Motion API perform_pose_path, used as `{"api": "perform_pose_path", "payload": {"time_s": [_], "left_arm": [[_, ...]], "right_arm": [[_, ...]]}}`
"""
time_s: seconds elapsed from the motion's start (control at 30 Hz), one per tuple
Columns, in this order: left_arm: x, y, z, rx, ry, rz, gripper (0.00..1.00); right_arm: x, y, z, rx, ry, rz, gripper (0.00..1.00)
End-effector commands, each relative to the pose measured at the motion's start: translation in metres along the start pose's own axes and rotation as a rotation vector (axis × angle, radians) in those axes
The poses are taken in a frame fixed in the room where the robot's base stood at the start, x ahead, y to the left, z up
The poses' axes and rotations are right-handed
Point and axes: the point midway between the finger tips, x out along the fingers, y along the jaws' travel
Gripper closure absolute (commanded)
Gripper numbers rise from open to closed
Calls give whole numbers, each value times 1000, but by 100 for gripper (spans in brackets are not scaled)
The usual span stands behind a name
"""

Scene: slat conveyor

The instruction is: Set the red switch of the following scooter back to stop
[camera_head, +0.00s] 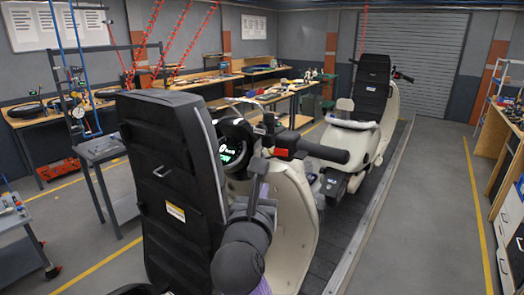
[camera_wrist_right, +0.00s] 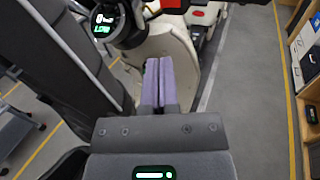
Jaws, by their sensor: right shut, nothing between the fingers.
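The nearer cream scooter (camera_head: 292,222) stands on the slat conveyor, with a tall black backrest panel (camera_head: 172,190) at its left. Its handlebar has a black grip (camera_head: 323,152) and a small red switch (camera_head: 270,146). The red switch also shows at the top of the right wrist view (camera_wrist_right: 198,13). The switch's position is too small to read. My right gripper (camera_head: 263,189) is shut and empty, with its purple fingers (camera_wrist_right: 158,84) together. It is below the handlebar, left of the cream body and apart from the switch. My left gripper is not in view.
A lit round display (camera_head: 224,150) sits between panel and handlebar. A second cream scooter (camera_head: 352,140) stands farther along the conveyor (camera_head: 352,232). Workbenches (camera_head: 195,85) line the back left. A cabinet (camera_head: 507,215) stands right. The grey floor between conveyor and cabinet is clear.

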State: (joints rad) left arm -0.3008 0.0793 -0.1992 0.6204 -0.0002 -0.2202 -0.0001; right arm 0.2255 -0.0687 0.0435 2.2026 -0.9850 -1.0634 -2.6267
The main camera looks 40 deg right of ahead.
Motion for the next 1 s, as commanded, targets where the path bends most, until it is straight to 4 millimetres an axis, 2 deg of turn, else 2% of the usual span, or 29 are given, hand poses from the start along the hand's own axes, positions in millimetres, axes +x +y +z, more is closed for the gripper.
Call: {"api": "perform_pose_path", "payload": {"time_s": [0.37, 0.47, 0.8, 1.0], "left_arm": [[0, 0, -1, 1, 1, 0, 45], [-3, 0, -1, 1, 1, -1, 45], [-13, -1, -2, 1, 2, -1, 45], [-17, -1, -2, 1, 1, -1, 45]], "right_arm": [[5, 0, 0, -4, -2, -2, 100], [19, 0, 1, -5, -1, -2, 100], [94, 0, 1, -3, 1, -2, 100], [127, 0, 0, -2, 1, -1, 100]]}}
